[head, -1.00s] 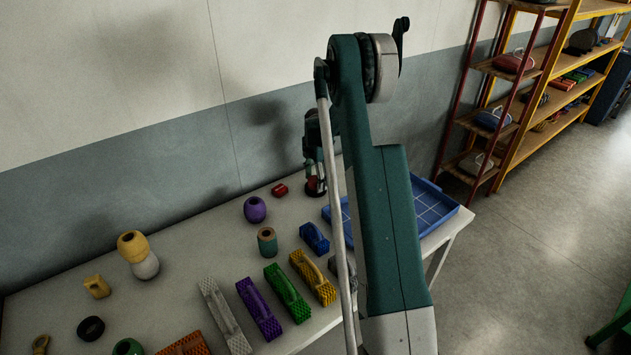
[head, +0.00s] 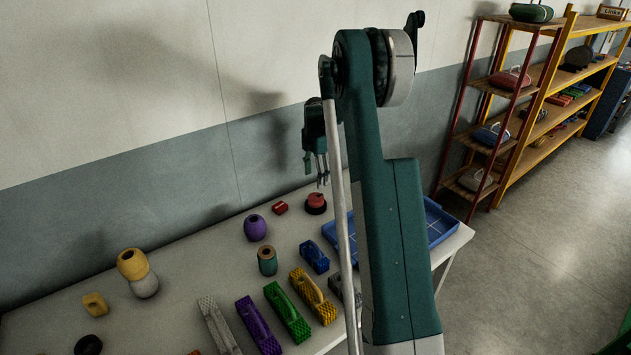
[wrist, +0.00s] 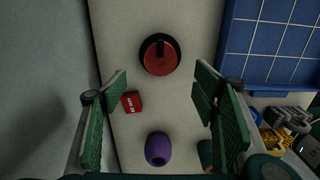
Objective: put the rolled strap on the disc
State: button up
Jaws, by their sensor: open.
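The rolled strap (head: 316,199), a red roll with a black part on top, sits on the dark disc (head: 316,210) at the back of the table. In the wrist view the strap (wrist: 158,62) covers most of the disc, whose black rim (wrist: 145,44) shows around it. My gripper (head: 322,183) is open and empty, raised above the strap and apart from it. In the wrist view its green finger pads (wrist: 160,92) stand wide apart, with the strap and disc beyond them.
A small red box (head: 280,208) and a purple vase-like piece (head: 255,228) stand left of the disc. A blue tray (head: 440,224) lies to the right. A teal spool (head: 267,262) and several coloured ridged blocks (head: 288,314) are nearer the front. The wall rises close behind.

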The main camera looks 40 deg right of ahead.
jog(key=shift+r, duration=0.1)
dwell(0.6)
jog(key=s+a+r+m+t, duration=0.1)
jog(key=s+a+r+m, duration=0.2)
jog(key=s+a+r, duration=0.35)
jog(key=s+a+r+m+t, duration=0.15)
jog(key=s+a+r, duration=0.25)
jog(key=a+r, duration=0.5)
jog(key=s+a+r+m+t, duration=0.1)
jog(key=s+a+r+m, duration=0.3)
jog(key=s+a+r, duration=0.45)
jog(key=s+a+m+t, duration=0.2)
jog(key=s+a+m, duration=0.3)
jog(key=s+a, duration=0.65)
jog(key=s+a+f+m+t, duration=0.1)
jog(key=s+a+f+m, duration=0.1)
jog(key=s, duration=0.4)
jog(key=s+a+f+m, duration=0.2)
jog(key=s+a, duration=0.3)
jog(key=s, duration=0.2)
jog(key=shift+s+a+t, duration=0.25)
jog(key=shift+a+t, duration=0.05)
jog(key=shift+t, duration=0.05)
jog(key=shift+f+m, duration=0.15)
jog(key=shift+m, duration=0.1)
